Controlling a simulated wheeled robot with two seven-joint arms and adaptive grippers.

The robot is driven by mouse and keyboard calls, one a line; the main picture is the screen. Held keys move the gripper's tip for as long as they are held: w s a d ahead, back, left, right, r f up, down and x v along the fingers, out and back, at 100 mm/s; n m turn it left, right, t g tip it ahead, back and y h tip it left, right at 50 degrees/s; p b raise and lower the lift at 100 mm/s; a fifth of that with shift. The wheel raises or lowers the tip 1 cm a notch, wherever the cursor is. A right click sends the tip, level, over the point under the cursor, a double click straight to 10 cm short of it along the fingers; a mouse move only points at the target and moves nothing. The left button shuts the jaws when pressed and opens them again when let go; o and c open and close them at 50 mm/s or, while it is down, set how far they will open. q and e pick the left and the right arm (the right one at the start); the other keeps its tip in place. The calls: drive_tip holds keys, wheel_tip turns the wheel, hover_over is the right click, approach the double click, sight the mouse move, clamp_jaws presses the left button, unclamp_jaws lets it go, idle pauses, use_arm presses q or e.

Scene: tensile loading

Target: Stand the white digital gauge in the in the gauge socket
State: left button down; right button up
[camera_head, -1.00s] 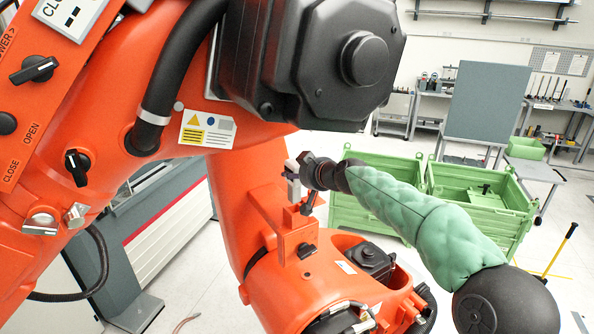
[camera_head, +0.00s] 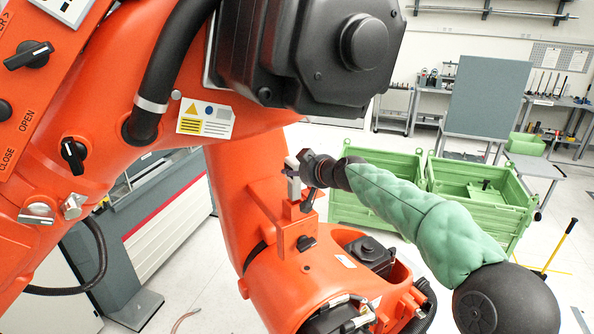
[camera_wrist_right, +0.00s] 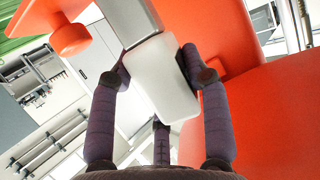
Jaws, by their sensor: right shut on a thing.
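In the head view only a small pale piece (camera_head: 292,166) shows beside the orange machine. My right gripper (camera_head: 299,168), on the green-sleeved arm, is shut on it. Its dark fingers (camera_wrist_right: 155,78) press both sides in the wrist view. An orange bracket (camera_head: 296,225) with a black knob stands just below the gripper. I cannot make out the gauge socket, or whether the gauge touches anything. My left gripper is not in view.
A big orange machine (camera_head: 270,200) with a black housing (camera_head: 310,55) and knobs fills the left and centre, close to my right gripper.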

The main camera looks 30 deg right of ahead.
sight(300, 185)
drive_tip(key=shift+s+b, duration=0.1)
drive_tip(key=shift+b, duration=0.25)
idle(1.0)
drive_tip(key=shift+f+b, duration=2.45)
drive_tip(key=shift+b, duration=0.25)
idle(1.2)
drive_tip(key=o, duration=1.4)
drive_tip(key=shift+o, duration=0.2)
drive_tip(key=v, duration=1.2)
